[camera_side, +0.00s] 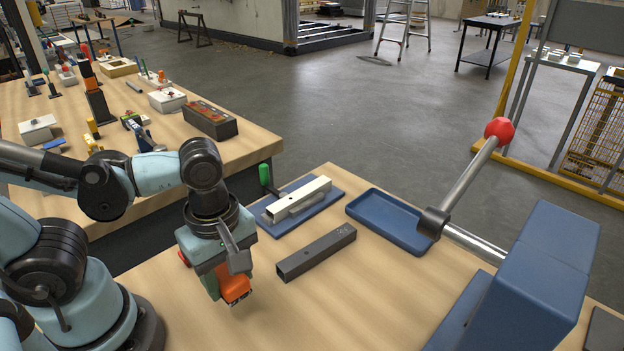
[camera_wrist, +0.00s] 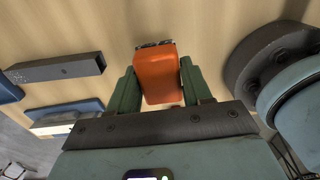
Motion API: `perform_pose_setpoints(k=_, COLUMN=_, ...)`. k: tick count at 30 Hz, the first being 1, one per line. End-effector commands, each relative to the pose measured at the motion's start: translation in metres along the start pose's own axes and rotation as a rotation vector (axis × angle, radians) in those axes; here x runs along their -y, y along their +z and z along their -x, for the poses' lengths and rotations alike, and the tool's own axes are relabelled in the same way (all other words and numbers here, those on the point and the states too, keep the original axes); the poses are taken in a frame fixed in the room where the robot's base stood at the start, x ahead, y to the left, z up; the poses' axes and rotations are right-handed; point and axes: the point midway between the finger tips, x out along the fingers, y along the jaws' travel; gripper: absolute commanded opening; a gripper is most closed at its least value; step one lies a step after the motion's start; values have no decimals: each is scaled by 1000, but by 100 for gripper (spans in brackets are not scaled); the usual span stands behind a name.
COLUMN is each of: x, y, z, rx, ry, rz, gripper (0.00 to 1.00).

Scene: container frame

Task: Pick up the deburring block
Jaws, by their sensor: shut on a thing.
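The deburring block is the orange block (camera_wrist: 158,75) between the two green fingers of my gripper (camera_wrist: 158,88) in the wrist view. The fingers are shut on its sides. In the side view the orange block (camera_side: 235,285) hangs from my gripper (camera_side: 222,285) close to the wooden bench top. The side view does not clearly show whether its lower end touches the wood. A dark strip shows at the far end of the block in the wrist view.
A dark square bar (camera_side: 316,253) lies right of my gripper. Behind it a blue plate (camera_side: 325,203) carries a pale bar (camera_side: 298,200). A blue tray (camera_side: 385,219) lies further right, before a blue machine (camera_side: 540,280) with a red-knobbed lever (camera_side: 470,185).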

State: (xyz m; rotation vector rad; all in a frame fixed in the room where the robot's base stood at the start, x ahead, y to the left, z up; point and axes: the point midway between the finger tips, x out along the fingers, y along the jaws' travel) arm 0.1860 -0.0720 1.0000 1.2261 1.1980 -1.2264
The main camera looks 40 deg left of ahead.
Motion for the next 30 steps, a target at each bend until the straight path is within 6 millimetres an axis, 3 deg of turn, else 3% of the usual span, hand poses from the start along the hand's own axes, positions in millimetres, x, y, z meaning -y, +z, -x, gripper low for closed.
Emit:
perform_pose_setpoints(k=12, x=39, y=46, z=36, rx=0, ry=0, rz=-5, gripper=16)
perform_pose_setpoints(k=29, x=48, y=56, z=44, rx=0, ry=0, rz=2, gripper=16)
perform_pose_setpoints(k=30, x=48, y=56, z=44, rx=0, ry=0, rz=2, gripper=47)
